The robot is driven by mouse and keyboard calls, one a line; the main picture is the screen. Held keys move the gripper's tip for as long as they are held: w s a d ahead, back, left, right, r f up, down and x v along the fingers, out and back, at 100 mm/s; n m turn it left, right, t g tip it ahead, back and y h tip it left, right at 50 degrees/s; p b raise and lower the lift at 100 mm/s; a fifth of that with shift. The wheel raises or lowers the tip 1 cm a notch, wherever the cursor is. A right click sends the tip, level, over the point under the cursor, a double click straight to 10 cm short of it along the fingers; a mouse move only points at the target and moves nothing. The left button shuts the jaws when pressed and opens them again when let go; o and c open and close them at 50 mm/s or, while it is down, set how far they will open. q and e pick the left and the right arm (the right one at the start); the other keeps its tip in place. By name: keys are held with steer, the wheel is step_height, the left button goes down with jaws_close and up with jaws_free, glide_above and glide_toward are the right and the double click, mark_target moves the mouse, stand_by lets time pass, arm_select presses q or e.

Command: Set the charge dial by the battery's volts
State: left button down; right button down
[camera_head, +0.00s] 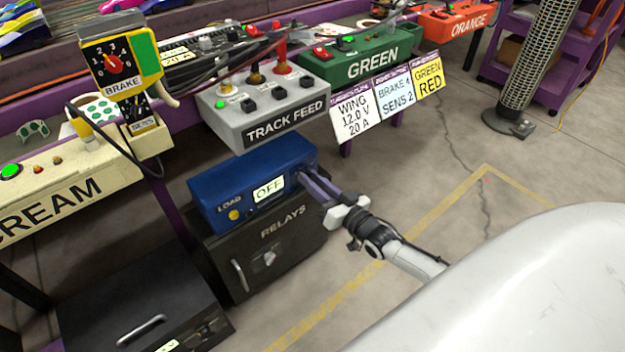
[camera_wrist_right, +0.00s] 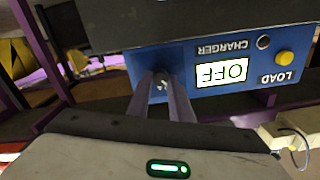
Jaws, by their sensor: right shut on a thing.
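The blue charger (camera_head: 250,163) sits on a dark cabinet marked RELAYS. Its display (camera_head: 268,189) reads OFF, and a yellow button (camera_head: 234,214) sits by the word LOAD. My right gripper (camera_head: 303,176) reaches its front at the right end. In the right wrist view the charger (camera_wrist_right: 215,102) appears upside down, with the OFF display (camera_wrist_right: 221,74) and yellow button (camera_wrist_right: 285,58). There my right gripper (camera_wrist_right: 163,80) is shut on the dark charge dial (camera_wrist_right: 162,76), whose markings are mostly hidden by the fingers. My left gripper is not in view. I cannot make out a battery.
The RELAYS cabinet (camera_head: 260,255) stands under the charger, with a dark drawer unit (camera_head: 130,290) at lower left. Above is the TRACK FEED box (camera_head: 265,110). Cards (camera_head: 353,115) hang at its right; one reads WING 12.0 V 20 A.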

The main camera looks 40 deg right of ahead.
arm_select(q)
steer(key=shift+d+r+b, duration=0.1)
steer(key=shift+b, duration=0.2)
arm_select(e)
steer(key=m, duration=0.8)
steer(key=shift+f, duration=0.1)
steer(key=shift+m, duration=0.3)
steer(key=c, duration=1.6)
jaws_free()
